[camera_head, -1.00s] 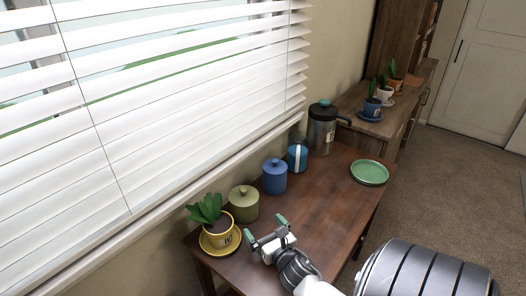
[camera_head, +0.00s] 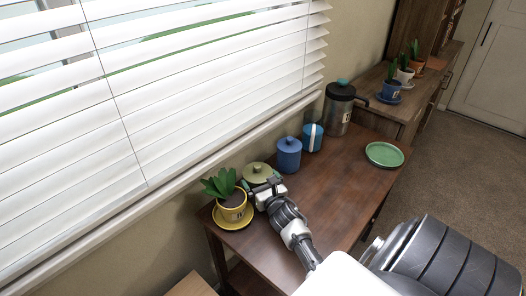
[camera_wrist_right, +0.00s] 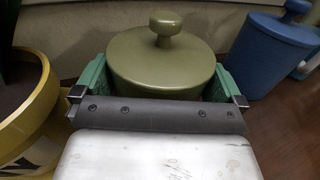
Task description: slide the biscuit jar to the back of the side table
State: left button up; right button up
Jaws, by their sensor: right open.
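An olive green lidded jar (camera_head: 257,171) with a round knob stands on the brown side table (camera_head: 345,185), near the wall under the window. In the head view, my right gripper (camera_head: 262,187) is at the jar and hides its lower body. In the right wrist view, the gripper's green fingers (camera_wrist_right: 161,84) are open, one on each side of the olive jar (camera_wrist_right: 160,52). I cannot tell whether the fingers touch it. A blue lidded jar (camera_head: 288,155) stands right of it. My left gripper is not in view.
A potted plant in a yellow pot (camera_head: 232,205) stands close on the left. Beyond the blue jar are a blue canister with a white band (camera_head: 312,137) and a tall metal jug (camera_head: 338,108). A green plate (camera_head: 384,154) lies at the far right. The table's middle is clear.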

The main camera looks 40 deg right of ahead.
jog(key=c, duration=0.8)
jog(key=shift+s+d, duration=0.2)
jog(key=shift+d, duration=0.75)
jog(key=shift+c, duration=0.2)
jog(key=o, duration=0.8)
jog(key=shift+o, duration=0.2)
jog(key=v, duration=1.1)
jog(key=shift+w+b, duration=0.1)
jog(key=shift+b, duration=0.25)
jog(key=shift+r, duration=0.15)
